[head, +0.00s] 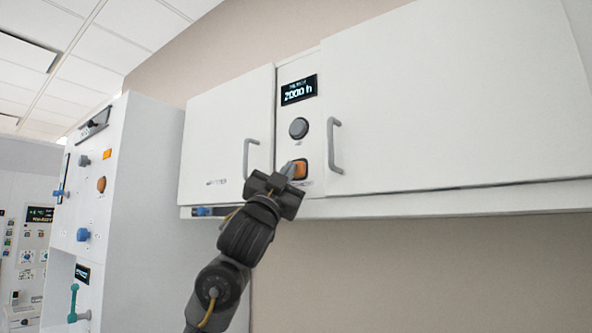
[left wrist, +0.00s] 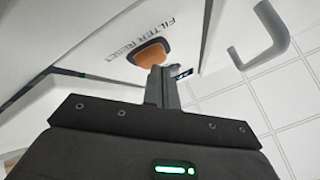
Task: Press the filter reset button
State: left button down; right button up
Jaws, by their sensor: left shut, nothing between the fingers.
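The filter reset button (head: 300,168) is an orange rounded square on the narrow panel between two white cabinet doors. In the left wrist view the orange button (left wrist: 149,52) sits beside the printed words FILTER RESET. My left gripper (head: 290,168) is shut and empty, with its fingertips in front of the button and hiding part of it. In the left wrist view the closed fingertips (left wrist: 162,70) overlap the button's lower right edge. I cannot tell whether they touch it. My right gripper is in neither view.
Above the button are a grey round knob (head: 298,128) and a display (head: 299,90) reading 2000 h. Door handles stick out on both sides, one at the right (head: 335,146) and one at the left (head: 249,158). A white equipment cabinet (head: 140,200) stands at the left.

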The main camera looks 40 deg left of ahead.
pick_arm(q)
jog(key=shift+w, duration=0.35)
dwell(0.3)
jog(key=shift+s, duration=0.9)
jog(key=shift+s, duration=0.1)
jog(key=s+p, duration=0.1)
jog(key=s, duration=0.3)
jog(key=shift+s, duration=0.4)
dwell(0.7)
